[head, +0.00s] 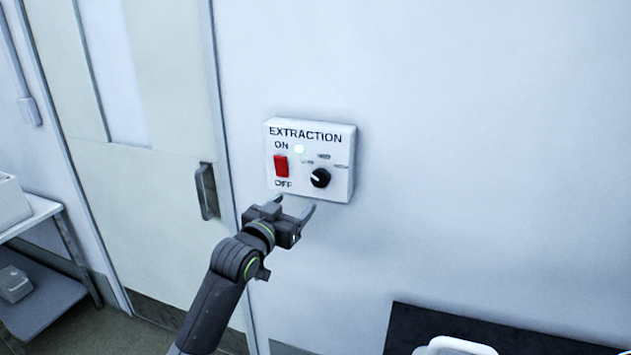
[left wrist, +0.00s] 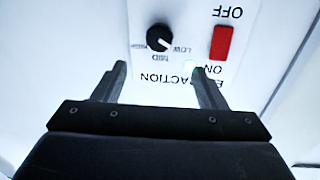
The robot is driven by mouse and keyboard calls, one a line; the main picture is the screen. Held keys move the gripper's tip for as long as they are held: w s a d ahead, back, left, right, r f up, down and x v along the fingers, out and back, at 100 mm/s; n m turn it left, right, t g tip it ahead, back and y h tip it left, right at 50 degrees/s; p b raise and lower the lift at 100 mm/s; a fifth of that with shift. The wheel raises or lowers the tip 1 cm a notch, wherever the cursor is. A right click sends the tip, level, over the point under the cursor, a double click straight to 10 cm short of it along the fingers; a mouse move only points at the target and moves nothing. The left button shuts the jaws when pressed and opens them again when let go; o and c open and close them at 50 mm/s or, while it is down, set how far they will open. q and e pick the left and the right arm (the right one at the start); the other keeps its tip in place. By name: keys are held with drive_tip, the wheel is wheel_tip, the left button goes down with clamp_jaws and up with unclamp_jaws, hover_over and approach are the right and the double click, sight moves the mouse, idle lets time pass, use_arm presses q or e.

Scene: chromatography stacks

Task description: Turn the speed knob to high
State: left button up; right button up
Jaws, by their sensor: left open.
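The black round speed knob (head: 320,178) is on the lower right of a white EXTRACTION control box (head: 344,185) on the wall. In the left wrist view the knob (left wrist: 159,38) has LOW, MID and a third, blurred label around it. Its white mark appears to point toward LOW. My left gripper (head: 295,204) is open and empty, just below the box in the head view. In the left wrist view its two fingers (left wrist: 155,72) stand apart, with the knob beyond them and not between them. My right gripper is not in view.
A red ON/OFF switch (head: 281,166) sits left of the knob, with a lit indicator (head: 299,149) above it. A door with a dark handle (head: 207,191) is to the left. A dark surface (head: 490,332) is at lower right. The wall right of the box is clear.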

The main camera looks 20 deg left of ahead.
sight(318, 180)
use_arm(q)
drive_tip(key=w+p, duration=0.1)
drive_tip(key=w, duration=0.3)
drive_tip(key=w+d, duration=0.1)
drive_tip(key=w, duration=0.3)
drive_tip(key=w+p, duration=0.1)
drive_tip(key=w, duration=0.3)
drive_tip(key=shift+d+p, duration=0.3)
drive_tip(key=shift+d, duration=0.05)
drive_tip(key=shift+c, duration=0.5)
drive_tip(key=c, duration=0.9)
